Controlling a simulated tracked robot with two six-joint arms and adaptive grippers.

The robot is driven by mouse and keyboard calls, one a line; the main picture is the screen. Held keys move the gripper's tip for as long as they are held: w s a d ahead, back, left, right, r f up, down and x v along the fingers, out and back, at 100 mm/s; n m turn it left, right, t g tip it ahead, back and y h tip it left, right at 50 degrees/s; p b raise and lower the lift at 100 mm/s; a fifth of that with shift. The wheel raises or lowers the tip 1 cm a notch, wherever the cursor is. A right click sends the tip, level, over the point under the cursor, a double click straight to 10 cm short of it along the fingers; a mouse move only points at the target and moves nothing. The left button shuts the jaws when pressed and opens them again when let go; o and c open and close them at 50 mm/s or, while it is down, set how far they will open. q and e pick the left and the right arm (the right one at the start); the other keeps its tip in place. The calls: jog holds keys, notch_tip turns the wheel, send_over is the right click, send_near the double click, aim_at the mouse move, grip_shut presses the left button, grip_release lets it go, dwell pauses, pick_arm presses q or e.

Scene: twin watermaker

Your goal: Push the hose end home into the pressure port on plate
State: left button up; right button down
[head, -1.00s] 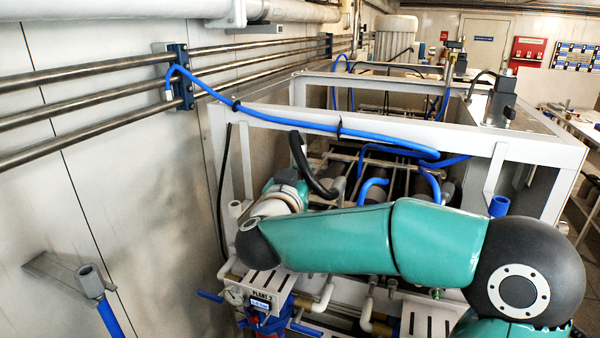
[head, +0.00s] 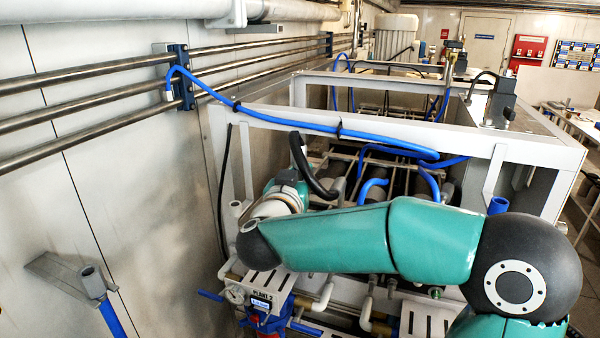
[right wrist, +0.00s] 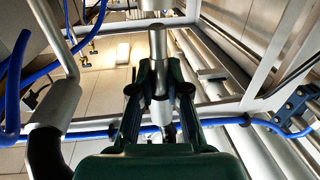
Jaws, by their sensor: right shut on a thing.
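My right gripper (right wrist: 159,78) is shut on the hose end (right wrist: 157,44), a silver cylinder standing out between the two dark fingers, in the right wrist view. Its tip points at a pale round fitting (right wrist: 157,4) at the top edge, with a visible gap between them. I cannot tell whether this fitting is the pressure port. In the head view my teal right arm reaches across from the right, and its gripper is hidden. I cannot make out the port or its plate there. My left gripper is not in view.
A white frame (head: 400,141) with blue hoses (head: 290,122) surrounds the work area. A black hose (head: 312,170) curves beside my right wrist. A labelled PLANT 2 unit (head: 261,302) stands below the arm. Steel rails (head: 90,106) run along the left wall.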

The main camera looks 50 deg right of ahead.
jog(key=shift+f+b, duration=1.15)
jog(key=shift+f, duration=0.6)
jog(key=c, duration=1.1)
grip_release()
jog(key=shift+a, duration=0.1)
jog(key=v, duration=1.2)
jog(key=shift+w+f, duration=0.1)
